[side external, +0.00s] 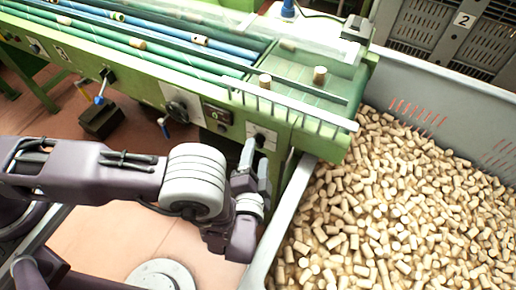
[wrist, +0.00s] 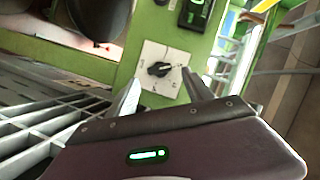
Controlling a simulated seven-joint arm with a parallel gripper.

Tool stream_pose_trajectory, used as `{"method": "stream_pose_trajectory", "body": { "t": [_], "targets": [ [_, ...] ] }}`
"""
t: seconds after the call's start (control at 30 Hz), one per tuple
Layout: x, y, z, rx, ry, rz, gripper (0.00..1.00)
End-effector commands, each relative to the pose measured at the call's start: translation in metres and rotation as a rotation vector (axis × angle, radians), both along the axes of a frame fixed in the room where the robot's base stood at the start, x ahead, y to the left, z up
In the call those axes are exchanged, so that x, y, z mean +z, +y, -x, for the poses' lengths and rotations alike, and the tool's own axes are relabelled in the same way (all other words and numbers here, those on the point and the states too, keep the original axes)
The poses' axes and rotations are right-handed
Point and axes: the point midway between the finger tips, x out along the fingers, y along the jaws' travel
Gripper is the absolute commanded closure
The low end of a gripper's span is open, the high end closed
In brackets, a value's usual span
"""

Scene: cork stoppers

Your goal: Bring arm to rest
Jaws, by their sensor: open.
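My gripper (side external: 256,158) is in front of the green machine (side external: 232,83), left of the cork bin, with its fingers pointing up toward the machine's front panel. It is open, with nothing seen between its fingers. In the wrist view my gripper (wrist: 161,86) shows its two fingers apart, with a white panel and black knob (wrist: 159,69) beyond the gap. My arm stretches in from the left side of the side view, over the reddish floor.
A large grey bin (side external: 412,80) full of loose corks (side external: 390,215) stands at the right. Two corks stand upright on the machine's end (side external: 320,75) (side external: 265,81). A round grey plate (side external: 160,274) lies on the floor below my arm. A black pedal box (side external: 100,121) stands left.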

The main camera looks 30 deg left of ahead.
Motion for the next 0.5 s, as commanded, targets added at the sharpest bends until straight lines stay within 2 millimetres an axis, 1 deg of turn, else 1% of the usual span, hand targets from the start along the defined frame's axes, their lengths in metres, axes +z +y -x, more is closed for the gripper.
{"method": "stream_pose_trajectory", "body": {
  "t": [0.03,0.1,0.2,0.3,0.5],
  "targets": [
    [0.001,-0.003,0.010,0.001,0.003,0.001,0.40],
    [0.004,-0.008,0.022,-0.001,0.003,0.001,0.40],
    [0.007,-0.012,0.034,0.000,0.001,0.000,0.40],
    [0.008,-0.014,0.039,-0.001,0.000,0.000,0.40],
    [0.008,-0.014,0.039,-0.001,0.000,0.000,0.40]
  ]
}}
